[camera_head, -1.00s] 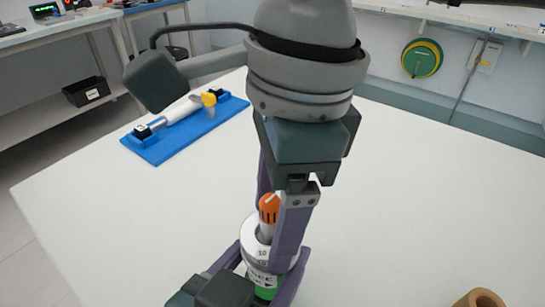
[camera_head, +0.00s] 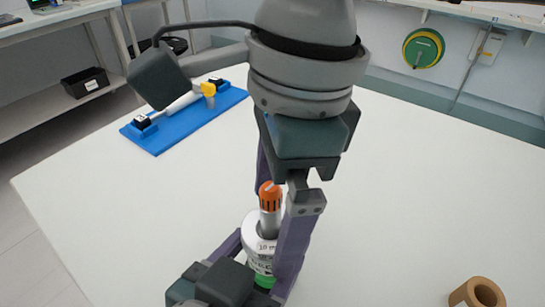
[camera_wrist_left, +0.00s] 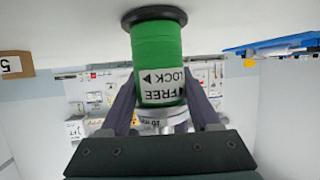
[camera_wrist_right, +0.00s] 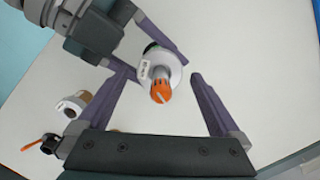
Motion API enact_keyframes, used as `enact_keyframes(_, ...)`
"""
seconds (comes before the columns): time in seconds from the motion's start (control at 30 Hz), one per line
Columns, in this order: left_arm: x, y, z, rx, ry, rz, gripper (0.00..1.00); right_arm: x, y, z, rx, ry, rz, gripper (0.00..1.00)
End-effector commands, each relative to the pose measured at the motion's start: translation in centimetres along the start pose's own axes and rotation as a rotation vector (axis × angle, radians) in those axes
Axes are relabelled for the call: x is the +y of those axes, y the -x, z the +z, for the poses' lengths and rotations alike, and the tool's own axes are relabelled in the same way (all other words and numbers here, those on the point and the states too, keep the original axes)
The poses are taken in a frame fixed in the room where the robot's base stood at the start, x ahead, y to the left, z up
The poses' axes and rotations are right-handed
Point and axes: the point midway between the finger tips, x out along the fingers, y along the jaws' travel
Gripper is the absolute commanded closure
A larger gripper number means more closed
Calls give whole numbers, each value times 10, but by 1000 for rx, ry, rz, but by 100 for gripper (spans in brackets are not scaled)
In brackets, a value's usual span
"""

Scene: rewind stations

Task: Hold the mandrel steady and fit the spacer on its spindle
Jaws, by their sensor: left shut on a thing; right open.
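The mandrel has a green body (camera_wrist_left: 158,50) with a white FREE/LOCK label and a silver spindle (camera_head: 269,222) with an orange tip (camera_head: 270,195). It stands upright on the table. The spacer (camera_head: 263,243), a pale ring marked 10 mm, is around the spindle, low down against the labelled part; it also shows in the right wrist view (camera_wrist_right: 153,62). My left gripper (camera_wrist_left: 161,88) is shut on the mandrel body. My right gripper (camera_wrist_right: 158,73) is open, its fingers apart on either side of the spindle and ring. Its finger hides part of the ring in the head view.
A blue board (camera_head: 170,133) with a white tool and yellow piece lies at the table's far left. A brown cardboard core (camera_head: 478,292) stands at the front right.

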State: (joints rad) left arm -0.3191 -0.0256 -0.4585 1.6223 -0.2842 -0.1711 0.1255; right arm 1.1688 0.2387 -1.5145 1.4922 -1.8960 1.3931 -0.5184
Motion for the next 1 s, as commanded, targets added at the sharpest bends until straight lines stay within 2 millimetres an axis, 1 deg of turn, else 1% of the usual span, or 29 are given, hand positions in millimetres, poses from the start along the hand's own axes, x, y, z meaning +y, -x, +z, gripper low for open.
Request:
enact_keyframes(0.17,0,0,-1,3,0,0,100,-1,29,0,-1,1,-6,0)
enact_keyframes(0.4,0,0,-1,4,0,0,100,-1,83,0,-1,0,-6,0)
enact_keyframes(0.5,0,0,-1,3,0,0,100,-1,100,0,-1,0,-4,0)
enact_keyframes(0.6,0,0,-1,3,0,0,100,0,110,0,0,0,-2,0)
enact_keyframes(0.7,0,0,-1,3,0,0,100,0,116,0,0,0,-1,0)
enact_keyframes(1.0,0,0,-1,3,0,0,100,0,117,0,-1,0,-1,0)
